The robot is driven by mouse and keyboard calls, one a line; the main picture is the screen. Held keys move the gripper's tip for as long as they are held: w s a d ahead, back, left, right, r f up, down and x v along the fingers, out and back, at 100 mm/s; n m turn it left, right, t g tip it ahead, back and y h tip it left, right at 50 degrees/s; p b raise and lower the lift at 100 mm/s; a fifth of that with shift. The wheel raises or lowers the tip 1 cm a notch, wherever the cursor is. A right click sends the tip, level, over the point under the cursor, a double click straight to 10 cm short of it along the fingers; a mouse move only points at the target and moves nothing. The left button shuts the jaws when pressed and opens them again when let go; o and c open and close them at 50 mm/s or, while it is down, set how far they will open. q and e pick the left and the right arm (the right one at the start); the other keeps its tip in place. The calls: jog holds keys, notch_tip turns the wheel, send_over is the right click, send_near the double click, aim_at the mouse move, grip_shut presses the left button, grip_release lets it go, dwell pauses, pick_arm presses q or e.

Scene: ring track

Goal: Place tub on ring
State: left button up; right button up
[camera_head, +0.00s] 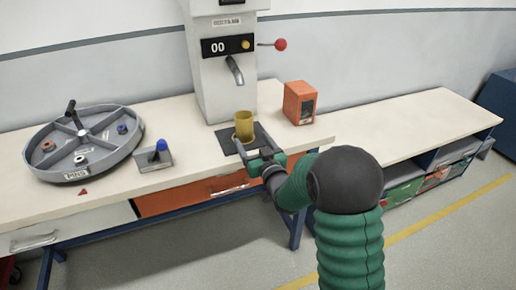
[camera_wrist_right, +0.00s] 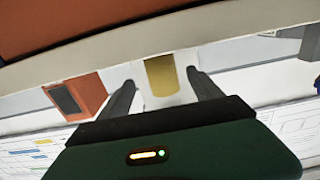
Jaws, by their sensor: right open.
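The yellow tub (camera_head: 244,125) stands upright on a dark mat (camera_head: 262,141) below the spout of a white machine. The grey ring (camera_head: 47,168), a round spoked track with small parts on it, lies at the left of the bench. My right gripper (camera_head: 251,146) is open at the near side of the tub. In the right wrist view the tub (camera_wrist_right: 160,76) shows between the two dark fingers of the gripper (camera_wrist_right: 161,80); I cannot tell whether they touch it. My left gripper is not in view.
The white machine (camera_head: 222,85) rises behind the tub, with a red-knobbed lever at its right. An orange box (camera_head: 298,103) stands right of the tub. A blue-topped button block (camera_head: 155,157) sits between ring and mat. A small red triangle (camera_head: 84,192) lies near the ring.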

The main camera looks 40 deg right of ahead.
jog(key=s+a+f+n+g+y, duration=0.25)
jog(key=s+a+f+g, duration=0.65)
jog(key=s+a+f, duration=0.5)
jog(key=s+a+f+g+y, duration=0.1)
jog(key=s+a+g, duration=0.2)
jog(key=s, duration=0.3)
jog(key=s+a+f+g+y, duration=0.1)
jog(key=s+a+g, duration=0.1)
jog(key=s, duration=0.4)
jog(key=shift+s+a+f+g, duration=0.2)
jog(key=shift+a+f+g, duration=0.2)
jog(key=shift+a, duration=0.1)
